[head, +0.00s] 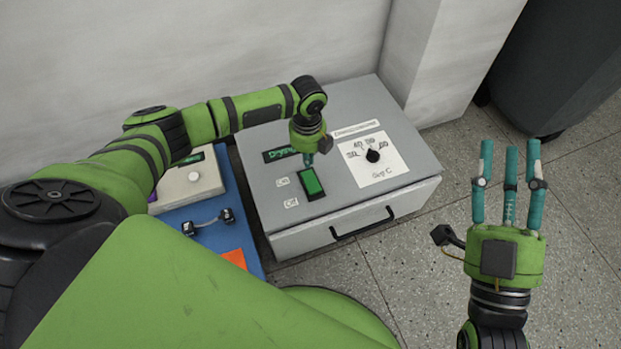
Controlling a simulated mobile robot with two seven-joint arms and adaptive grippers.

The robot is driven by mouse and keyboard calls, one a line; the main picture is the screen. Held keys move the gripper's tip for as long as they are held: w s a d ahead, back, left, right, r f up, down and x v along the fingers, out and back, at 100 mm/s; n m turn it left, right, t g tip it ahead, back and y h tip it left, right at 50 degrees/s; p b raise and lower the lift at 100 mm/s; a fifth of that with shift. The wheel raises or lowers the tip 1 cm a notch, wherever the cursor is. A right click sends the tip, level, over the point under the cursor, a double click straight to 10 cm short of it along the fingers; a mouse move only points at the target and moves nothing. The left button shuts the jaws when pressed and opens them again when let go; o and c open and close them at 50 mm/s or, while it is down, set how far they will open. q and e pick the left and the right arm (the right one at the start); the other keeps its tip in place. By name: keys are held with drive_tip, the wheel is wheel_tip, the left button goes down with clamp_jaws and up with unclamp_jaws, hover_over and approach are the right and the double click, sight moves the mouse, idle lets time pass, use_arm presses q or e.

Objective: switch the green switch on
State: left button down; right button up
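The green switch (312,183) is a green rocker in a black frame on the sloped top of a grey box (343,207). Small labels sit to its left. My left gripper (309,160) hangs over the panel, just behind the switch, pointing down. Its fingertips appear close to the switch's far edge; I cannot tell whether they touch it. The fingers are mostly hidden behind the hand, so I cannot tell whether they are open. My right gripper (510,160) is open and empty, fingers spread, over the floor to the right of the box.
A dial (372,155) on a white scale is right of the switch. The box has a black front handle (362,224). A blue board (213,212) with a white device (188,181) stands left. A dark bin (560,70) is at the back right. Walls close off the back.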

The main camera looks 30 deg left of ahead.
use_arm(q)
drive_tip(key=shift+r, duration=0.25)
drive_tip(key=shift+r+p, duration=0.2)
drive_tip(key=shift+p, duration=0.25)
drive_tip(key=shift+r, duration=0.2)
drive_tip(key=shift+r+p, duration=0.15)
drive_tip(key=shift+p, duration=0.25)
use_arm(e)
drive_tip(key=w+d+f+m+g+h, duration=0.1)
drive_tip(key=f+g, duration=0.4)
drive_tip(key=f, duration=0.5)
drive_tip(key=shift+w+d+m+h, duration=0.3)
drive_tip(key=shift+w+d+h, duration=0.4)
drive_tip(key=shift+w+h, duration=0.5)
drive_tip(key=shift+s, duration=0.2)
